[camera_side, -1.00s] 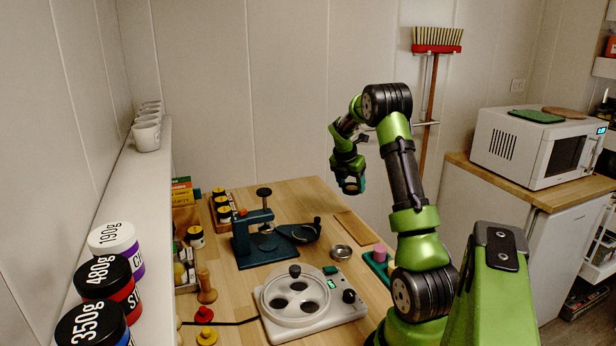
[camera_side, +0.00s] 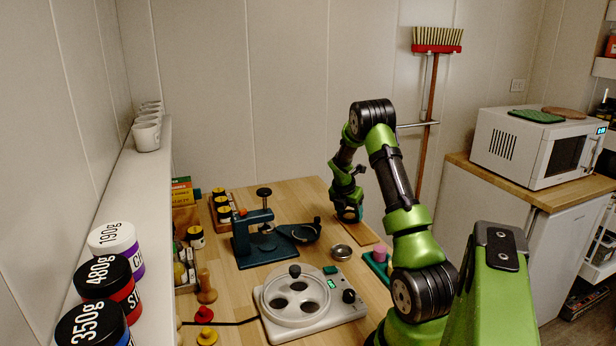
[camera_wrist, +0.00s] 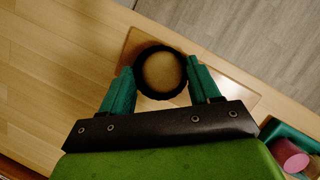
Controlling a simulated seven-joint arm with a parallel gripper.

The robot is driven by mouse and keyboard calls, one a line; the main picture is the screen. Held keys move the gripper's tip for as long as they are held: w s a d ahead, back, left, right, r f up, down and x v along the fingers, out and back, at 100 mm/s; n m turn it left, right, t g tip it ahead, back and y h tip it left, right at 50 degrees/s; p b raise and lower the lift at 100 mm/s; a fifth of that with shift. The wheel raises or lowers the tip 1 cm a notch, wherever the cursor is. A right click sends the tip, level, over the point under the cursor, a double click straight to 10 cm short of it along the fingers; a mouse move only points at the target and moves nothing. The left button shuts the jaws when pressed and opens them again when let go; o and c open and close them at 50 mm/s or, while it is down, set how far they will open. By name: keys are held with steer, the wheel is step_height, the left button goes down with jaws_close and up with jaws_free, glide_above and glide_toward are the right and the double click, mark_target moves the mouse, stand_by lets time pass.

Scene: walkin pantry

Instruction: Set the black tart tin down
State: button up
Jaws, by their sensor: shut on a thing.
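The black tart tin (camera_wrist: 160,72) shows in the wrist view as a dark round rim with a tan middle. It sits between the green fingers of my gripper (camera_wrist: 160,84), which is shut on it. In the side view my gripper (camera_side: 348,212) points down, low over the wooden board (camera_side: 357,228) near the table's back edge. The board also shows beneath the tin in the wrist view (camera_wrist: 229,82). The tin is mostly hidden by the fingers in the side view. I cannot tell whether it touches the board.
A small metal dish (camera_side: 341,252) stands in front of the board. A green tray with a pink piece (camera_side: 379,255) is at its right. A dark teal press (camera_side: 262,240) stands to the left, and a white device with round wells (camera_side: 298,299) is nearer. Bare table lies left of the board.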

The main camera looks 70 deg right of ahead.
steer(key=shift+f, duration=0.1)
steer(key=o, duration=1)
